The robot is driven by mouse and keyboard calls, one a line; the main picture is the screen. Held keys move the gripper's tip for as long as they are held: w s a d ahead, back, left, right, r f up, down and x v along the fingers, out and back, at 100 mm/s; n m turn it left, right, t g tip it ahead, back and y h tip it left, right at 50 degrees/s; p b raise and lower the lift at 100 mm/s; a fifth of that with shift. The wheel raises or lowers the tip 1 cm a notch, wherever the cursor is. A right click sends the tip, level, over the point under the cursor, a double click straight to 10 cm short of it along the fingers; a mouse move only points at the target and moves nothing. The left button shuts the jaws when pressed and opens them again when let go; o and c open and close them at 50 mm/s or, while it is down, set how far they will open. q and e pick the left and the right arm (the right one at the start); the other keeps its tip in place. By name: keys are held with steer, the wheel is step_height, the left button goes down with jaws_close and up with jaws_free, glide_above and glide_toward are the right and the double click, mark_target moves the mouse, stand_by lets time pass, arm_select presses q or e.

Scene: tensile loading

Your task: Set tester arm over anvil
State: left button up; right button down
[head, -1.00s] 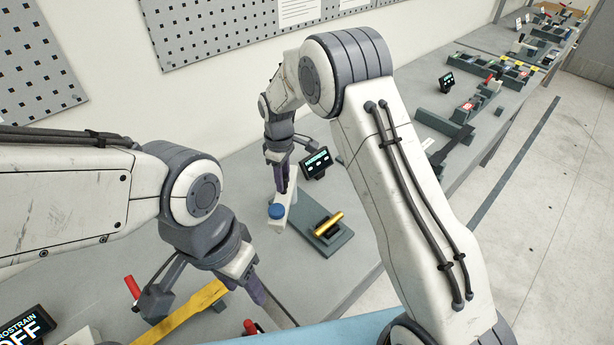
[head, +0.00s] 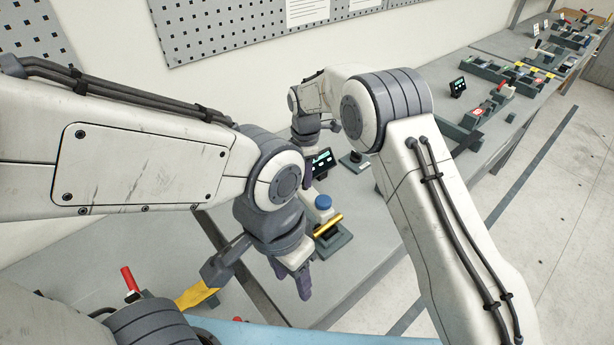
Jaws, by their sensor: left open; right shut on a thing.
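A pale block with a blue cap (head: 323,202), which looks like the tester arm, is at the centre. My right gripper (head: 307,178), partly hidden by my arms, is shut at its upper end. The pale block is directly behind a gold rod (head: 328,224) on a grey-green base (head: 334,243). I cannot tell whether it touches the base, and the anvil is not clearly distinguishable there. My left gripper (head: 292,278) is open and empty, pointing down in front of and left of the base.
A small display (head: 321,163) stands behind the block. A yellow bar (head: 197,294) and a red handle (head: 130,279) are at the lower left, partly behind my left arm. More fixtures (head: 490,100) line the bench at the back right.

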steer(key=shift+w+d+r, duration=0.1)
steer(key=shift+w+d, duration=0.25)
stand_by(0.3)
steer(key=c, duration=0.6)
jaws_free()
steer(key=shift+r+b, duration=0.3)
steer(key=shift+r, duration=0.05)
step_height(320, 180, up, 9)
steer(key=shift+f+b, duration=0.15)
steer(key=shift+b, duration=1)
steer(key=shift+r, duration=0.5)
